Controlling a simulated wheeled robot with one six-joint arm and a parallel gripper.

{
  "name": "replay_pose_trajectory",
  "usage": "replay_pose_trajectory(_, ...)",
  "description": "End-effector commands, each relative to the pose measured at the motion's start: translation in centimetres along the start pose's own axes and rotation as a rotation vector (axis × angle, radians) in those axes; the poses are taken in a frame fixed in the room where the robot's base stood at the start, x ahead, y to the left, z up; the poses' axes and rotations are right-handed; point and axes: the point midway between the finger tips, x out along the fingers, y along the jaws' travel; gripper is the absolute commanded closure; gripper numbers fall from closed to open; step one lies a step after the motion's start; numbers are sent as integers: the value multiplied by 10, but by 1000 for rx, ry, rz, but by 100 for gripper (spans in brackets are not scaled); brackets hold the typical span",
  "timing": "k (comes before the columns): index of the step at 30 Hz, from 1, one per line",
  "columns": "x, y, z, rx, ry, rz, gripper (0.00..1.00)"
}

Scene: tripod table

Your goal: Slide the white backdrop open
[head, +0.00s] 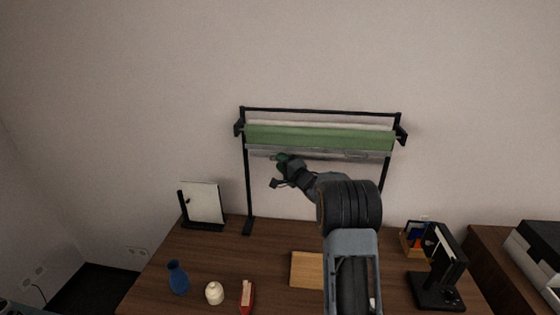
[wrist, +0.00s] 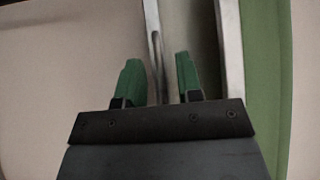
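A black stand (head: 248,185) on the table carries several rolled or hanging backdrops. A pale backdrop (head: 320,122) shows as a strip above a green one (head: 320,138). Below the green one is a light grey-white strip (head: 330,154) with a thin handle-like loop; I cannot tell which strip is the white backdrop's edge. My gripper (head: 277,170) is at the left part of this lower strip. In the wrist view my gripper (wrist: 158,78) has its green fingers apart, with a pale bar (wrist: 150,20) and a thin handle (wrist: 157,50) running between them. Contact is unclear.
On the brown table (head: 230,255) are a blue vase (head: 178,278), a white jar (head: 214,293), a red item (head: 247,297), a wooden board (head: 306,269), a white panel on a black stand (head: 203,203) and a black device (head: 440,280). The wall is close behind.

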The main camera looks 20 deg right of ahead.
Motion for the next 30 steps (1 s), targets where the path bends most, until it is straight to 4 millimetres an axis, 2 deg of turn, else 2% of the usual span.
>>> replay_pose_trajectory(4,7,0,0,0,-1,0,67)
replay_pose_trajectory(13,8,0,0,0,0,1,67)
replay_pose_trajectory(24,8,0,0,-1,0,0,100)
replay_pose_trajectory(30,8,0,0,-1,0,0,100)
